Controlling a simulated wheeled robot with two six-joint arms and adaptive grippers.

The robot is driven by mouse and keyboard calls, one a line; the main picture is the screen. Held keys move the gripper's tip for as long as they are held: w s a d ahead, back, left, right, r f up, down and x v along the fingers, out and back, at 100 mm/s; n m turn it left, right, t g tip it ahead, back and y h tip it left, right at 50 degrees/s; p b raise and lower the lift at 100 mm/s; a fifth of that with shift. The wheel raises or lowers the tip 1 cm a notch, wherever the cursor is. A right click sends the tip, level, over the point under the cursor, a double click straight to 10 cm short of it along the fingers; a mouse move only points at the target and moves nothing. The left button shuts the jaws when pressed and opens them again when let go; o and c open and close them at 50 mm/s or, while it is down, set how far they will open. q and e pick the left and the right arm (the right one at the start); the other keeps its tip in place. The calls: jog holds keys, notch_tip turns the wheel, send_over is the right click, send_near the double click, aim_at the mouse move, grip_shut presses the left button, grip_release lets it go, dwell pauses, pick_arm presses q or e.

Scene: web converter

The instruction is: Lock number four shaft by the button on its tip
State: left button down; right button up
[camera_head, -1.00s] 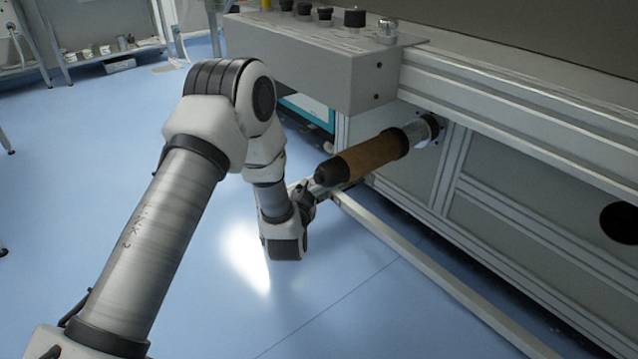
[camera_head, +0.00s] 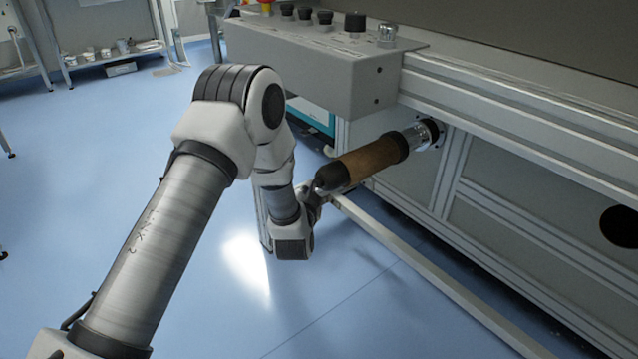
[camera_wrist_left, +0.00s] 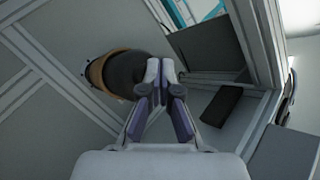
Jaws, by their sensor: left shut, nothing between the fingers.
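The shaft (camera_head: 372,160) sticks out from the machine's side, with a brown core around its middle and a black tip (camera_head: 331,178) toward me. In the left wrist view the black tip (camera_wrist_left: 132,70) is seen nearly end-on, with the brown band (camera_wrist_left: 97,72) behind it. My left gripper (camera_head: 314,192) is at the tip's end, shut and empty. In the left wrist view its closed fingers (camera_wrist_left: 161,68) overlap the tip's right side. I cannot tell whether they touch it. The button and any number on the shaft cannot be made out. My right gripper is not in view.
A grey control box (camera_head: 330,65) with several black knobs overhangs the shaft at upper left. A pale metal rail (camera_head: 420,265) runs low in front of the machine. Blue floor (camera_head: 130,130) is open at left. A shelf (camera_head: 115,57) stands far back.

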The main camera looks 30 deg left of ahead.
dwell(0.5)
pick_arm(q)
jog(key=shift+w+d, duration=0.15)
jog(key=shift+w, duration=0.3)
jog(key=shift+s+p, duration=0.4)
jog(key=shift+p, duration=0.1)
